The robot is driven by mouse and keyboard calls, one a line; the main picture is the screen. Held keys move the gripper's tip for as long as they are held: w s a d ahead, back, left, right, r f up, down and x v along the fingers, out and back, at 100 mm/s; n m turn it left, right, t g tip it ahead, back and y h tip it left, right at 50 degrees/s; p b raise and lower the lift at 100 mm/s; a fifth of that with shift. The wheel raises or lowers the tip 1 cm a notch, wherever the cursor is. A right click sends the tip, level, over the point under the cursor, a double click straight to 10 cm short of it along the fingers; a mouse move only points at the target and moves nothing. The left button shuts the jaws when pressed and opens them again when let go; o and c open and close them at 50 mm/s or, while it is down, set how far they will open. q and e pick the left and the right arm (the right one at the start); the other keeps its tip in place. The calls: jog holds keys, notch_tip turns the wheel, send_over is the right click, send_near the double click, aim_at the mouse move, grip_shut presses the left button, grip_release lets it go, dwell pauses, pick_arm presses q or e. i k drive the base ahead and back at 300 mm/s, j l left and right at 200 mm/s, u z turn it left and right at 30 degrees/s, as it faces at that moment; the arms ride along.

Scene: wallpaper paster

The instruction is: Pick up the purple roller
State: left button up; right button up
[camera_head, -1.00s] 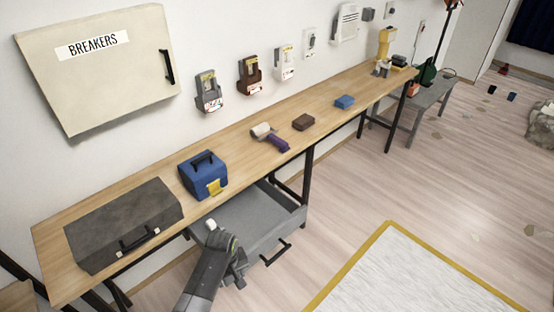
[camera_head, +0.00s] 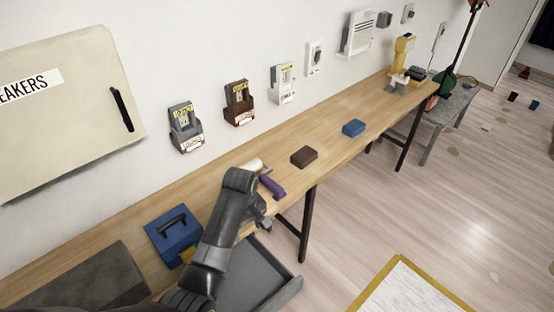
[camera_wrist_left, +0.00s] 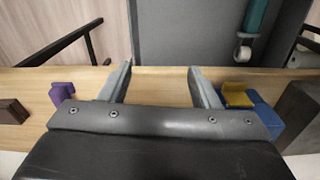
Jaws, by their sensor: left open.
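The purple roller (camera_head: 271,186) lies on the long wooden workbench, its pale roller end (camera_head: 252,166) towards the wall and partly hidden behind my left arm. My left gripper (camera_head: 262,217) is at the bench's front edge, close to the roller's purple handle. In the left wrist view, the gripper (camera_wrist_left: 160,72) is open, with bare bench between its fingers. There the purple part (camera_wrist_left: 62,94) shows to the left of the fingers, outside them. My right gripper is not in view.
A blue toolbox (camera_head: 172,236) stands on the bench left of my arm. A brown block (camera_head: 304,157) and blue block (camera_head: 353,127) lie further right. An open grey drawer (camera_head: 262,285) juts out below. In the wrist view a teal cylinder (camera_wrist_left: 256,15) is over the drawer.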

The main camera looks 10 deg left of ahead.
aim_at(279, 192)
jog(key=i, duration=0.9)
